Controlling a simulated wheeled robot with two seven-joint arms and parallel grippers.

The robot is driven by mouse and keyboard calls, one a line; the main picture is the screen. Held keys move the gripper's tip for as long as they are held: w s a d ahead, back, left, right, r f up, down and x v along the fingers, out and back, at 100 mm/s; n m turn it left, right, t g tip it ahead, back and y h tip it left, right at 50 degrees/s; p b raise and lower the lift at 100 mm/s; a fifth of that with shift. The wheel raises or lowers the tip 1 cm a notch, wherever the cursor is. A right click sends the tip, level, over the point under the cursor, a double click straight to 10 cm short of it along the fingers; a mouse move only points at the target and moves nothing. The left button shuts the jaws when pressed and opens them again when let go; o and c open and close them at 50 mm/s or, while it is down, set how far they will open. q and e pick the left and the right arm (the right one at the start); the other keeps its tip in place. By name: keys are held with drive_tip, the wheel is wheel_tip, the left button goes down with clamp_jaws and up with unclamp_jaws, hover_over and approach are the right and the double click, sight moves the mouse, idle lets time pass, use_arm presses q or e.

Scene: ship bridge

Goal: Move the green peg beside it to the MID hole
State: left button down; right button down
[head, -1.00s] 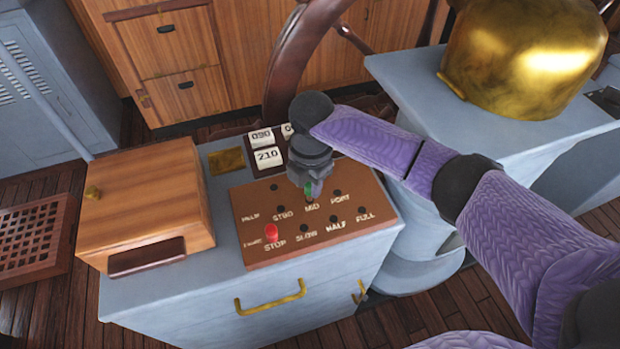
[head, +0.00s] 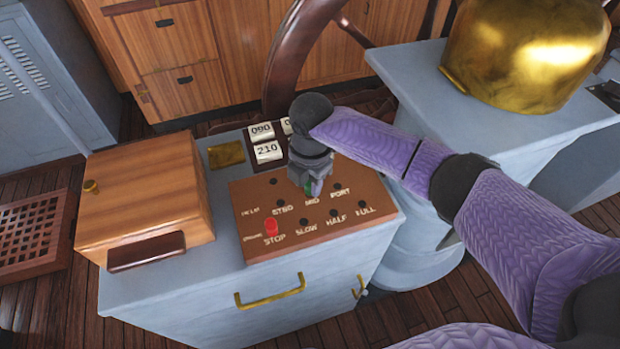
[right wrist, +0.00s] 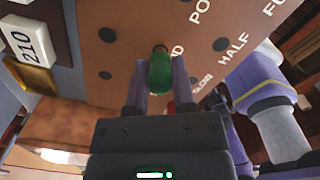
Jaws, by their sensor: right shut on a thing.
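The green peg (right wrist: 160,74) is gripped between the fingers of my right gripper (right wrist: 155,88) in the right wrist view. Its narrow end points at the brown board beside the partly hidden MID lettering. In the head view the green peg (head: 308,188) shows under my right gripper (head: 313,190), just above the MID label (head: 312,202). I cannot tell whether its end is inside the MID hole, which is hidden behind the gripper and peg. The brown board (head: 262,248) has two rows of labelled holes. My left gripper is out of view.
A red peg (head: 271,227) stands at STOP. A wooden box (head: 145,205) is on the left of the cabinet top. White number blocks (head: 267,151) and a brass plate (head: 226,155) lie behind the board. A ship's wheel (head: 290,60) rises at the back.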

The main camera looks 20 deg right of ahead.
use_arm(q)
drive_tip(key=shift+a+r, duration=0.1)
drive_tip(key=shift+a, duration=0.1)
use_arm(e)
drive_tip(key=shift+f, duration=0.3)
drive_tip(key=shift+c, duration=1.9)
unclamp_jaws()
drive_tip(key=shift+r, duration=0.15)
wheel_tip(320, 180, up, 6)
drive_tip(key=p, duration=0.7)
drive_tip(key=shift+r, duration=0.15)
drive_tip(key=shift+r+p, duration=0.35)
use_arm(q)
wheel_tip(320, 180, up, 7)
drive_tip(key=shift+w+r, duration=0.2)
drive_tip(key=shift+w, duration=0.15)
use_arm(e)
drive_tip(key=shift+f, duration=0.15)
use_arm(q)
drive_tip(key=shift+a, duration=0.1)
